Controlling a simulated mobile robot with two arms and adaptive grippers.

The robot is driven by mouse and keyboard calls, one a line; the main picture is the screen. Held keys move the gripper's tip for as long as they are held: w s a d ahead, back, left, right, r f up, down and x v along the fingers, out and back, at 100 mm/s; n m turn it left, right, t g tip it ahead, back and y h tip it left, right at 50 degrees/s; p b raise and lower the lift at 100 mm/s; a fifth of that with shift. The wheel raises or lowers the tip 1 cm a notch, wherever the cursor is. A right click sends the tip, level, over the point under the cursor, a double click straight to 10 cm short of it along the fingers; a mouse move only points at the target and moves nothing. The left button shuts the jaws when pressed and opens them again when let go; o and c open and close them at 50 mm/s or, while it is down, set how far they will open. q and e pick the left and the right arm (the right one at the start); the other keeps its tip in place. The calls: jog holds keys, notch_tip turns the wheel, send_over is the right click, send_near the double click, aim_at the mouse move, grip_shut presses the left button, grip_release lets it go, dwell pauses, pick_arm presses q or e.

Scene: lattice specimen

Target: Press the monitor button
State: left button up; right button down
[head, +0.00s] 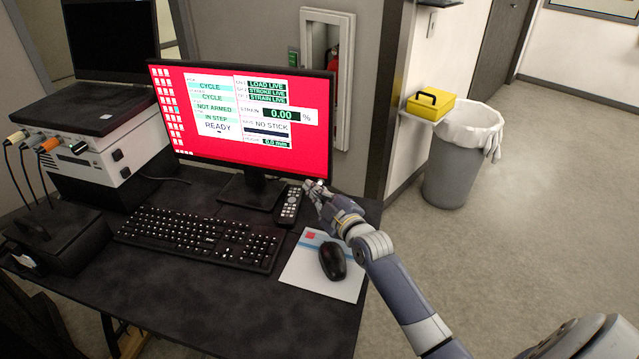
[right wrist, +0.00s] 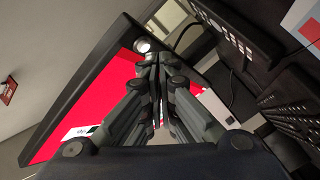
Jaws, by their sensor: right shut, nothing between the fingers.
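The monitor (head: 241,72) stands at the back of the desk with a bright red screen and white panels, one reading "READY". In the right wrist view the monitor (right wrist: 88,92) is tilted across the picture. A small round pale spot, seemingly the monitor button (right wrist: 142,46), shows at its lower frame corner, just beyond my fingertips. My right gripper (head: 312,187) is shut and empty, close to the monitor's lower right corner. It also shows in the right wrist view (right wrist: 155,60). I cannot tell whether the fingertips touch the button. My left gripper is not in view.
A black remote (head: 289,206) lies beside my right gripper. A keyboard (head: 198,237) and a mouse (head: 333,261) on a pale pad (head: 303,267) lie in front. A laptop (head: 110,45) sits on a white instrument (head: 100,160) at left. A bin (head: 455,165) stands right.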

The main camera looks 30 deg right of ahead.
jog(key=s+a+p, duration=0.4)
jog(key=shift+a, duration=0.15)
dwell(0.4)
jog(key=shift+s+f, duration=0.1)
jog(key=shift+s, duration=0.05)
